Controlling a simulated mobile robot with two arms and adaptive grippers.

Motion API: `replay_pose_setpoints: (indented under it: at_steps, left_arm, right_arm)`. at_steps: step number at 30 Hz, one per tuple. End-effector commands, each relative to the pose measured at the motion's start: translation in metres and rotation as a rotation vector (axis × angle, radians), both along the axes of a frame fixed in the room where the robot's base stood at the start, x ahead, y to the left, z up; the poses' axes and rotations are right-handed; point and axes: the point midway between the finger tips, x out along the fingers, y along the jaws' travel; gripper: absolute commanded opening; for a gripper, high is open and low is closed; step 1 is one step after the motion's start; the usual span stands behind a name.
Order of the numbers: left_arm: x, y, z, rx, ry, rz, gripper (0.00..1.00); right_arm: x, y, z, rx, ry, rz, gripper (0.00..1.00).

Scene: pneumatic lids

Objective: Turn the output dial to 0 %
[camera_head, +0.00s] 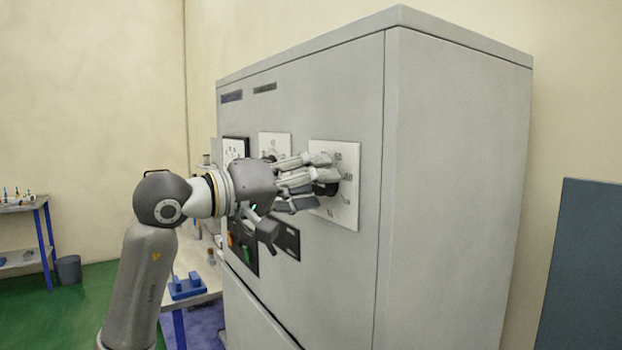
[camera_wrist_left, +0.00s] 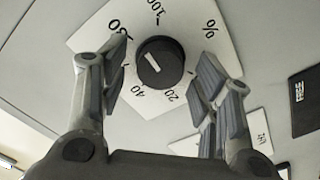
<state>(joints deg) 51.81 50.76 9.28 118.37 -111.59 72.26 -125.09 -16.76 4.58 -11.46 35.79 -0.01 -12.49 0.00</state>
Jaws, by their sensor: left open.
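The output dial is a round black knob (camera_wrist_left: 168,76) with a white pointer line, on a white scale plate (camera_head: 348,212) on the cabinet front. In the wrist view its pointer slants to the upper left, toward the high-number side; the exact reading is unclear. The plate shows 20, 40, 80, 100 and a % sign. My left gripper (camera_wrist_left: 160,68) is open, with one finger on each side of the knob and visible gaps between. In the head view its fingers partly cover the knob (camera_head: 332,189). My right gripper is not in view.
The grey cabinet (camera_head: 450,180) carries another white dial plate (camera_head: 283,142) to the left and a dark switch panel (camera_head: 243,250) below. A table with a blue object (camera_head: 186,287) stands at the lower left. The cabinet's right side is clear.

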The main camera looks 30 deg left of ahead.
Motion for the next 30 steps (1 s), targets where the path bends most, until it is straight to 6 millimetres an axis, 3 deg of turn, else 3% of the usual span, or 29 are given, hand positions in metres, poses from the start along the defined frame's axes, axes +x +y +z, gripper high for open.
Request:
replay_pose_setpoints:
  at_steps: [4, 15, 30]
  left_arm:
    - [0.000, 0.000, -0.001, -0.001, 0.001, -0.001, 0.56]
    - [0.000, 0.000, 0.000, -0.001, 0.001, -0.001, 0.12]
    - [0.000, 0.002, -0.002, -0.147, 0.062, 0.003, 0.12]
  right_arm:
    - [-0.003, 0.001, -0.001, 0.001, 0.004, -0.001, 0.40]
    - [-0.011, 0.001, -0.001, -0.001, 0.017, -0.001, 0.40]
    - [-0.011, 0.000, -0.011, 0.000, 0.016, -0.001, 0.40]
